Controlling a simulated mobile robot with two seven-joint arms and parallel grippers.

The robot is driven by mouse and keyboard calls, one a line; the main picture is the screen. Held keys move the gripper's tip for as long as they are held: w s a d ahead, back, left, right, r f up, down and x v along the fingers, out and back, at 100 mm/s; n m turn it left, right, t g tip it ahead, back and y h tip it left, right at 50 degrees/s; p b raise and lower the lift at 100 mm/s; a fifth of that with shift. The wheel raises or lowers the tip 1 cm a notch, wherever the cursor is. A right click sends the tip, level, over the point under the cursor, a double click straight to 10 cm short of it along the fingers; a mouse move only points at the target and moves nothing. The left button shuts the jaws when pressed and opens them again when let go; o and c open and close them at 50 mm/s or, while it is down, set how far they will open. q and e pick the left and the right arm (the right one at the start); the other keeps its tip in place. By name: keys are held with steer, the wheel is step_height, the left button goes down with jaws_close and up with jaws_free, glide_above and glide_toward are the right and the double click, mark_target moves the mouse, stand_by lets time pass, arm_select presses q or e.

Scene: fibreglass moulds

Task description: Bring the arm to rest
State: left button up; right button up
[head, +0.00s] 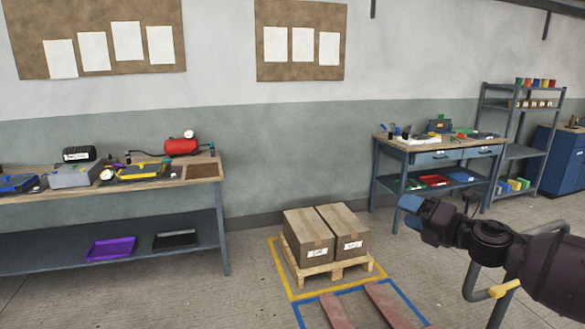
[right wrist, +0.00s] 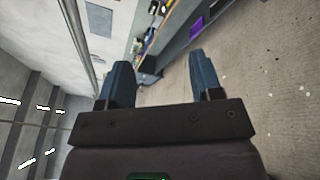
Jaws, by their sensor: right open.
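My right gripper (head: 410,203) reaches in from the right edge in the head view, held in the air above the floor to the right of the pallet. In the right wrist view its two blue fingers (right wrist: 158,80) stand wide apart with nothing between them. Its arm shows as dark links at the lower right of the head view. My left gripper is in neither view.
A workbench (head: 205,170) with tools stands at the left, and another bench (head: 400,147) at the back right beside a shelf rack (head: 520,152). Boxes (head: 308,235) sit on a pallet (head: 330,268) inside yellow floor tape. A yellow-ended rail (head: 505,289) is close below my right arm.

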steer(key=s+a+f+m+t+h, duration=0.1)
steer(key=s+f+m+h, duration=0.1)
steer(key=s+f+m, duration=0.35)
steer(key=s+a+f+m+h+b, duration=0.1)
steer(key=s+f+m+h, duration=0.1)
steer(key=f+m, duration=0.55)
steer(key=s+a+f+m+t+h, duration=0.1)
steer(key=s+a+f+m+h, duration=0.15)
steer(key=f+m, duration=0.45)
steer(key=s+d+f+m+g+h, duration=0.2)
steer(key=s+f+m, duration=0.3)
steer(key=s+f, duration=0.4)
steer(key=s+d+f+m+g+h+b, duration=0.1)
steer(key=s+d+f+m+g+h, duration=0.1)
steer(key=s+f+m, duration=0.4)
steer(key=s+f, duration=0.4)
steer(key=s, duration=0.6)
steer(key=shift+d+g, duration=0.25)
steer(key=shift+g, duration=0.05)
